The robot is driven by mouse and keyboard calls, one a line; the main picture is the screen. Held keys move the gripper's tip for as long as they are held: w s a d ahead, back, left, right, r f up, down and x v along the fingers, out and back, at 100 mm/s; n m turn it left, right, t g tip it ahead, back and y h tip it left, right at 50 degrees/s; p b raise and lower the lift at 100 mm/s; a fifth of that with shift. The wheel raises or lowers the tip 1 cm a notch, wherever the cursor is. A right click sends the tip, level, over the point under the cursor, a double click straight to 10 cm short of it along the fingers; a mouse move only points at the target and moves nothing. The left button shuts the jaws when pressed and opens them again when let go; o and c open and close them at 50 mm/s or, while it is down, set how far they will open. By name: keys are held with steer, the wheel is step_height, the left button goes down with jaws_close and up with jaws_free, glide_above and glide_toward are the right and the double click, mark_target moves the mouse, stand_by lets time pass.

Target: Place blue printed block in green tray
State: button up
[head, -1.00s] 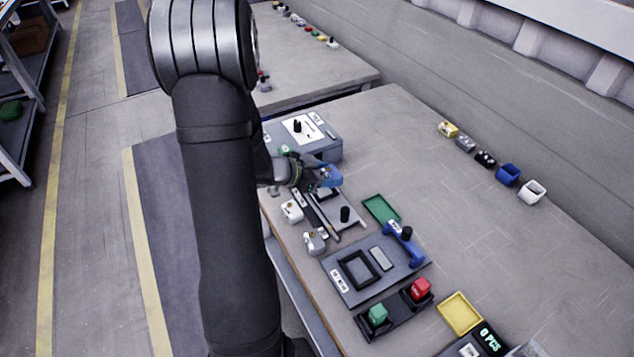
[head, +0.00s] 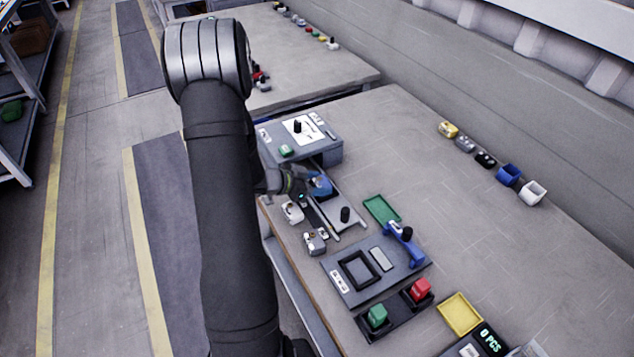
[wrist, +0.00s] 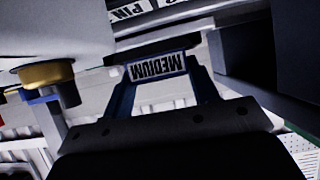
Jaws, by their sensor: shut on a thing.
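My gripper (head: 306,184) is at the left side of the bench in the head view, shut on the blue printed block (head: 321,186). The block is low over the far end of a grey fixture plate (head: 335,211); I cannot tell whether it touches the plate. The green tray (head: 381,209) lies flat to the right of my gripper and looks empty.
A grey box (head: 330,150) stands just beyond my gripper. A black knob (head: 345,214) rises from the fixture plate. The bench right of the green tray is clear.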

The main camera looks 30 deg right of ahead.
steer(key=shift+f, duration=0.2)
steer(key=o, duration=1.1)
steer(key=shift+r, duration=0.1)
steer(key=v, duration=1.6)
steer(key=shift+a, duration=0.2)
steer(key=shift+o, duration=0.3)
steer(key=shift+s+a+r, duration=0.1)
steer(key=shift+a+r, duration=0.05)
steer(key=shift+a, duration=0.35)
